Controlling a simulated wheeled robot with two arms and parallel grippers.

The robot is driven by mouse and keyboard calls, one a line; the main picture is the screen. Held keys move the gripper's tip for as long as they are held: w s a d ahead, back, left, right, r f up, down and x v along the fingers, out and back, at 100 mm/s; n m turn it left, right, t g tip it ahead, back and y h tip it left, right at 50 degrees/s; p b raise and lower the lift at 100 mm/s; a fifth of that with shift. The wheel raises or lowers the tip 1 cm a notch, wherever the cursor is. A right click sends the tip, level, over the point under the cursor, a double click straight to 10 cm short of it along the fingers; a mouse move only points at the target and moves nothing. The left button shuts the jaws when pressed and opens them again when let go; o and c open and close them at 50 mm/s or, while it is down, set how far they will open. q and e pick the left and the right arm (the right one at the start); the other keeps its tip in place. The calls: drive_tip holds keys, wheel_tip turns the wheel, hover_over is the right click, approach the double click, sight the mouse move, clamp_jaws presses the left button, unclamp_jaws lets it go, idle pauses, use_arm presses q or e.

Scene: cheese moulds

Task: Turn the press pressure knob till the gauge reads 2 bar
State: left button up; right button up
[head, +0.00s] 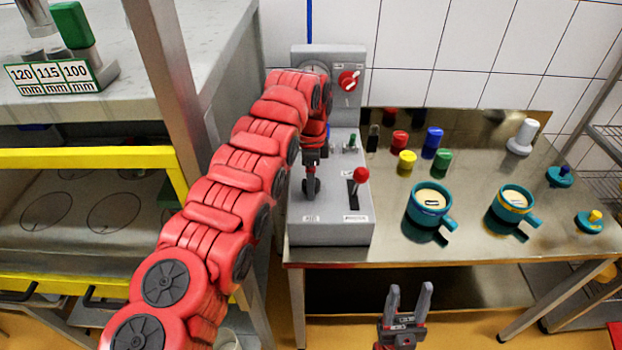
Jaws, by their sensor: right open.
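The grey press control unit (330,230) stands at the left end of the steel table. A round gauge (314,68) on its upright panel is mostly hidden behind my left arm, and its reading cannot be made out. A red knob (348,81) sits right of the gauge. My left gripper (312,182) points down at the left part of the sloped face, at a dark round part there. It hides much of that part, and I cannot tell whether its fingers are shut or touch it. My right gripper (408,296) is open and empty in front of the table.
A red-ball lever (360,176) and green toggle (352,143) stand right of my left gripper. Two teal moulds (429,203) (513,203) and several coloured weights (432,137) are on the table (470,245). A yellow-framed cabinet (90,157) is at left.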

use_arm(q)
drive_tip(key=shift+r, duration=0.5)
wheel_tip(320, 180, up, 4)
drive_tip(key=shift+d+r+p, duration=0.1)
drive_tip(key=shift+r+p, duration=0.05)
drive_tip(key=shift+p, duration=0.8)
wheel_tip(320, 180, up, 12)
drive_tip(key=p, duration=1.2)
drive_tip(key=shift+s, duration=0.1)
